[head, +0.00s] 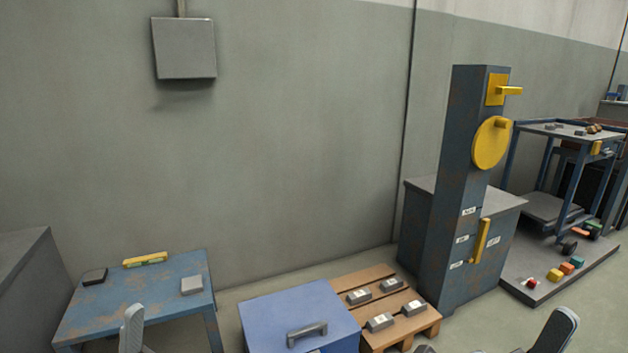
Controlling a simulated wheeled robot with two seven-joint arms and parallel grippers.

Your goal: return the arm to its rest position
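Rounded grey parts of my own arms show at the bottom edge, one at the lower left in front of the blue table and one at the lower right over the floor. Whether anything is held cannot be seen.
A worn blue table (138,301) stands at left. A blue box (290,308) with a grey handle is beside a wooden pallet (352,281) carrying several grey weights. A blue cabinet with a column (455,180) stands right, near a trolley (546,207). Floor shows at lower right.

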